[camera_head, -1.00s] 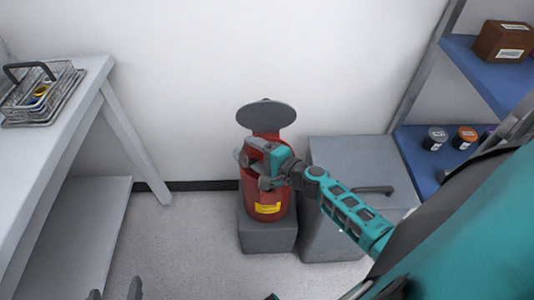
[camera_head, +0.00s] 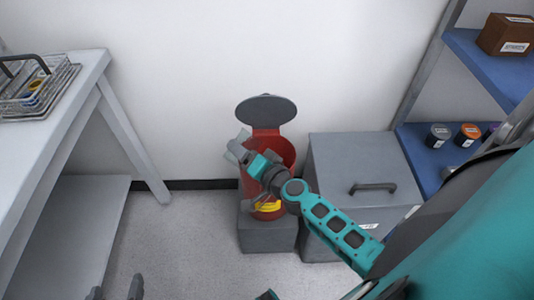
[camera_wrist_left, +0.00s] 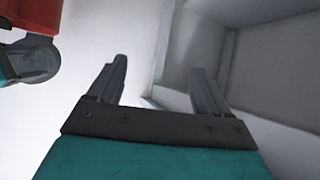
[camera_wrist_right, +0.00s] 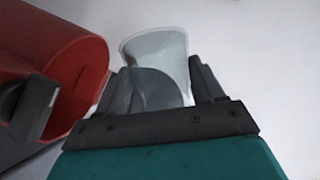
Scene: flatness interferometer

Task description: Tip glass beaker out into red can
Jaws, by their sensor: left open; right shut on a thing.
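The red can (camera_head: 284,152) stands against the wall, open, with its round grey lid (camera_head: 266,110) raised behind the mouth. My right gripper (camera_head: 240,149) is shut on the clear glass beaker (camera_head: 236,142), over the left side of the can's mouth. In the right wrist view the beaker (camera_wrist_right: 155,62) sits between the fingers, beside the red can's open rim (camera_wrist_right: 92,75). I cannot see any contents in the beaker, and its exact tilt is unclear. My left gripper (camera_head: 116,293) is open and empty at the bottom left, also seen in the left wrist view (camera_wrist_left: 157,85).
The can is on a grey block (camera_head: 268,236). A grey lidded bin (camera_head: 360,160) stands close to its right. A white table (camera_head: 75,95) with a wire basket (camera_head: 40,95) is at left; blue shelves (camera_head: 425,150) with jars are at right. Floor in front is clear.

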